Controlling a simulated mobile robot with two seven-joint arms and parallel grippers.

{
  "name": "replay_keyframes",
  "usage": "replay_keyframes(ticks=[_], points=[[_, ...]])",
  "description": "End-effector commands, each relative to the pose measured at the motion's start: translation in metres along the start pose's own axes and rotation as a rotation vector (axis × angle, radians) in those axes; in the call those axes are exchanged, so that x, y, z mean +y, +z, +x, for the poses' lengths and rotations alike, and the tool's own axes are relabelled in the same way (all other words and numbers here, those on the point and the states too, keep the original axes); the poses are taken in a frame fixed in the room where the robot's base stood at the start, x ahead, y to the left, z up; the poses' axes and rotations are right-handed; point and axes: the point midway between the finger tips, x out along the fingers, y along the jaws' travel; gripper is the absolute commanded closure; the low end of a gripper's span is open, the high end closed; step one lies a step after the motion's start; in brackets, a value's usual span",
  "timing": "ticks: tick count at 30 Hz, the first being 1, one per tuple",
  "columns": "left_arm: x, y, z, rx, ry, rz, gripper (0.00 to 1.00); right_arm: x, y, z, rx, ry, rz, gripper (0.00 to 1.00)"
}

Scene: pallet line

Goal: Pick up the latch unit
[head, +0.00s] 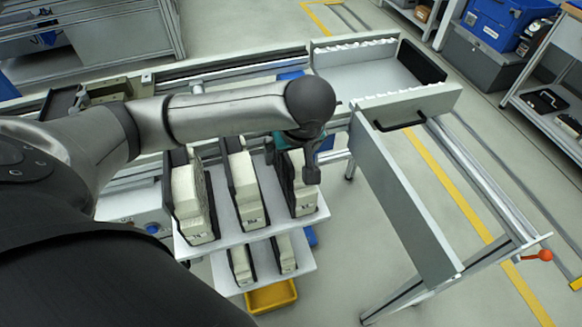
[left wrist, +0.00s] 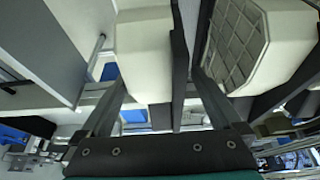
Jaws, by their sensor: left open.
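Several cream block-shaped units, which I take to be the latch units, stand upright in black holders on a two-level white rack (head: 228,238). The upper level has a left unit (head: 193,205), a middle unit (head: 245,190) and a right unit (head: 303,197). My left gripper (head: 311,172) is over the right unit, partly covering it. In the left wrist view my left gripper (left wrist: 160,88) is open, its fingers spread either side of a cream unit (left wrist: 143,52) and a dark holder plate. I cannot tell whether they touch. Another unit (left wrist: 250,45) with a grid face is at right.
Smaller cream units (head: 241,265) stand on the lower level, above a yellow bin (head: 270,297). A grey chute (head: 405,200) and a tray with a black handle (head: 400,123) lie right of the rack. An orange knob (head: 545,255) is at far right. Open floor lies beyond.

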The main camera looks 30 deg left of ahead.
Motion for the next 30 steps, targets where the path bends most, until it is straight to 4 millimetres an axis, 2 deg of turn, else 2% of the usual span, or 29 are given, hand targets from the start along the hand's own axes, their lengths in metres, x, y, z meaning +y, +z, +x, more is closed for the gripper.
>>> replay_keyframes(ticks=[1,6,15,30], points=[[0.002,0.003,0.011,0.000,-0.002,0.000,0.01,0.000,0.000,0.005,0.000,0.000,0.000,1.00],[0.002,0.004,0.033,0.002,-0.002,0.000,0.01,0.000,0.001,0.011,0.000,0.000,0.000,1.00],[0.003,0.003,0.036,0.002,0.000,0.001,0.01,-0.001,0.001,0.011,0.000,0.000,0.000,1.00],[0.003,0.004,0.036,0.001,0.000,0.001,0.57,0.000,0.001,0.011,0.000,0.000,0.001,1.00]])
